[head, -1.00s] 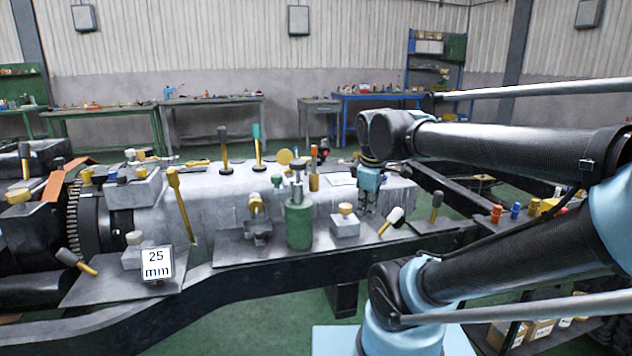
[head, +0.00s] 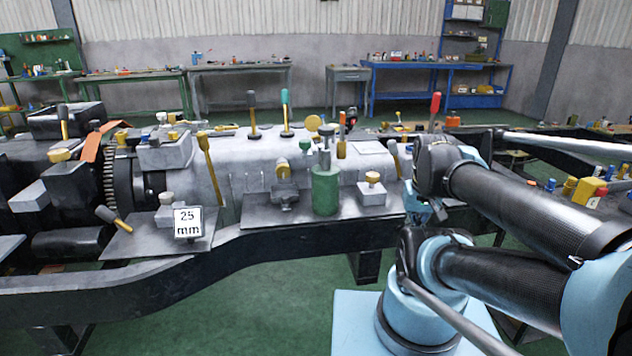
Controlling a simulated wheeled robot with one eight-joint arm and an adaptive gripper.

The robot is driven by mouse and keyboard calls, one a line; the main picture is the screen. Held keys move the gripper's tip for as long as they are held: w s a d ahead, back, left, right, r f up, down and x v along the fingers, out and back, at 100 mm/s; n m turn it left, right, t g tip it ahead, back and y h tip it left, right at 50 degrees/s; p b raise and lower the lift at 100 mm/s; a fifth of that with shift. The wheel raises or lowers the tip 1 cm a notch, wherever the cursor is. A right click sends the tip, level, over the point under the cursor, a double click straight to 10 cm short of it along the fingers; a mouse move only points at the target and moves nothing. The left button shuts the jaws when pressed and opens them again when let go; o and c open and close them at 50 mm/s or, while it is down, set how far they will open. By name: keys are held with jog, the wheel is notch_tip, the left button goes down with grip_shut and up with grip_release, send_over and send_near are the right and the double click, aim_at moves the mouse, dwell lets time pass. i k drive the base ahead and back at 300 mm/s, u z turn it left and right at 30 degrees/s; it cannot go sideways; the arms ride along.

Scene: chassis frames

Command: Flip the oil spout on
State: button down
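No part in view is clearly marked as the oil spout, so I cannot tell which one it is. A green cylinder with a metal top (head: 325,188) stands upright on the chassis plate. A grey valve-like fitting with a yellow knob (head: 284,188) is left of it. A grey block with a yellow knob (head: 371,190) is right of it. My gripper (head: 424,212), light blue and small, hangs right of this block near the plate's right part. My arm partly hides it, and its fingers are too small to read. I see nothing held in it.
Several upright levers, one with a teal grip (head: 286,112) and one with a red grip (head: 434,110), rise from the chassis. The dark frame rail (head: 250,245) runs along the front.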

aim_at(304, 144)
jog(key=u, duration=1.3)
jog(key=k, duration=0.75)
jog(key=z, duration=1.25)
